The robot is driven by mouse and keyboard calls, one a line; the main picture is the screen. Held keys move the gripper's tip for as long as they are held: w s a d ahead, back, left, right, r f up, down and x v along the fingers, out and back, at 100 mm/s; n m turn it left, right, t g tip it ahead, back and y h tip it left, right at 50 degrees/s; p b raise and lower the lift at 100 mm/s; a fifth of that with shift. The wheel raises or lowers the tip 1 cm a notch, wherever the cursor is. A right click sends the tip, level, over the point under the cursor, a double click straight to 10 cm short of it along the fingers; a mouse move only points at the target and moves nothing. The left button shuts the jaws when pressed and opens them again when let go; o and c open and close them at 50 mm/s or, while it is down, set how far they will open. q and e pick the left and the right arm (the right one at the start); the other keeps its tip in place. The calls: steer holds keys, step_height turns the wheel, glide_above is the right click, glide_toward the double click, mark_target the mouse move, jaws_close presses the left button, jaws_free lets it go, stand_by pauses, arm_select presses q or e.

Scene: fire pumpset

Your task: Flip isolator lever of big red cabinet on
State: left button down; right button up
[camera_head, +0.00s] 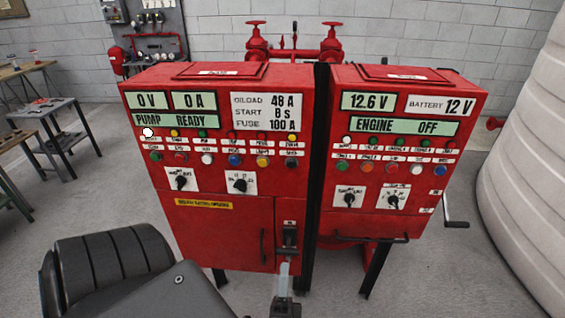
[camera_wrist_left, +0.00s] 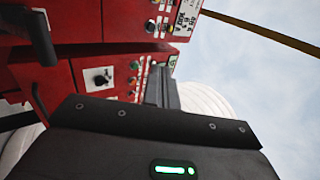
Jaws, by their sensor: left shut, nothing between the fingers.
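The big red cabinet (camera_head: 235,215) stands on the left of a red pair, with displays reading 0 V, 0 A and PUMP READY. Its isolator lever (camera_head: 289,238) is a dark handle low on the right side of the front, below a small label. Whether it is up or down is hard to tell. My left gripper (camera_head: 284,270) is shut and empty, just below the lever and in front of the cabinet. In the left wrist view its fingers (camera_wrist_left: 162,88) are together, and a dark handle, likely the lever (camera_wrist_left: 38,38), shows at upper left. My right gripper is not in view.
The smaller red cabinet (camera_head: 390,195) reads ENGINE OFF and has a crank on its right. A dark door handle (camera_head: 262,246) is left of the lever. A large pale ribbed tank (camera_head: 530,170) stands at right. Work tables (camera_head: 45,110) stand at left. Red pipes rise behind.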

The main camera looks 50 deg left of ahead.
arm_select(q)
steer(key=s+d, duration=0.1)
steer(key=s+d+r, duration=0.1)
steer(key=s, duration=0.1)
steer(key=shift+d+r, duration=0.15)
steer(key=shift+d, duration=0.2)
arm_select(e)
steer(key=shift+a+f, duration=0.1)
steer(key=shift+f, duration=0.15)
arm_select(q)
steer(key=shift+a, duration=0.1)
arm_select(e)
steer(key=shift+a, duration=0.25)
